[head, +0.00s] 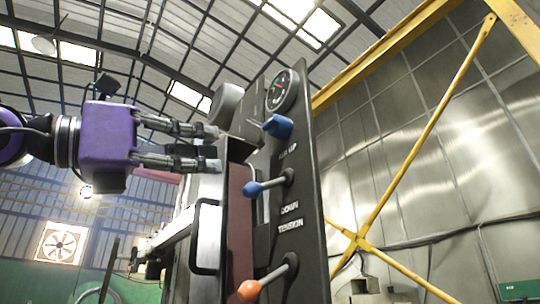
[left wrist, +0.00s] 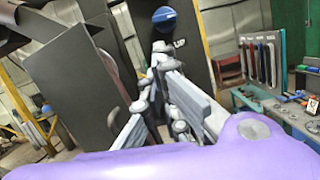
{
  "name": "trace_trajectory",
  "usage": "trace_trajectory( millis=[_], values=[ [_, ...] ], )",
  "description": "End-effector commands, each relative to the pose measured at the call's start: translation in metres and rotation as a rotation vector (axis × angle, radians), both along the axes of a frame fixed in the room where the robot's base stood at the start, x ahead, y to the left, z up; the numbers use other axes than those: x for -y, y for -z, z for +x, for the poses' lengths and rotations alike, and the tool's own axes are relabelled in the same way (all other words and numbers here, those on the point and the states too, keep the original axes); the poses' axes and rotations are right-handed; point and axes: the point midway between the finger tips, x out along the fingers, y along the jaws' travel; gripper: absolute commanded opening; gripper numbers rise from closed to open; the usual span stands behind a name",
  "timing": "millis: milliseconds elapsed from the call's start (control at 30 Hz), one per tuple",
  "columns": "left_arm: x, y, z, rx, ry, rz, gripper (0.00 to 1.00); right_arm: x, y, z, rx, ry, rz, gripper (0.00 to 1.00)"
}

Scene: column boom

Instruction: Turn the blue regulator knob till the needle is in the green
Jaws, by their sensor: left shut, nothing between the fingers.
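The blue regulator knob (head: 278,126) sits on the upper part of a dark control panel (head: 300,170). A round gauge (head: 281,91) is just above it; its needle and coloured zones are too small to read surely. My purple left gripper (head: 212,147) is left of the knob, apart from it, pointing right towards the panel. It is shut and empty. In the left wrist view the blue knob (left wrist: 164,18) shows beyond the fingertips (left wrist: 162,55). My right gripper is in neither view.
Below the knob are a lever with a blue ball (head: 252,189) and a lever with an orange ball (head: 249,291). A black handle (head: 207,237) stands out left of the panel. A yellow brace (head: 410,140) is on the right. Open air lies between gripper and knob.

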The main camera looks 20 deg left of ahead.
Motion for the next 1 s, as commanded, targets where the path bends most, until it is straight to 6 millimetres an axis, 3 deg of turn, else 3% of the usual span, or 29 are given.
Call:
trace_trajectory(
  millis=[267, 533, 733, 1000],
  values=[
    [0.020, -0.018, 0.017, 0.009, 0.004, -0.001, 0.00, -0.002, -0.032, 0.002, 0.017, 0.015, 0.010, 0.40],
    [0.046, -0.027, 0.047, 0.011, 0.006, -0.002, 0.00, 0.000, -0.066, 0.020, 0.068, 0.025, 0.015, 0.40],
    [0.058, -0.027, 0.066, 0.006, 0.003, -0.002, 0.00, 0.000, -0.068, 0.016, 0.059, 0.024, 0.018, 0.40],
    [0.061, -0.024, 0.072, 0.002, 0.001, 0.000, 0.00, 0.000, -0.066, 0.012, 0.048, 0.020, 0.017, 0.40]
  ],
)
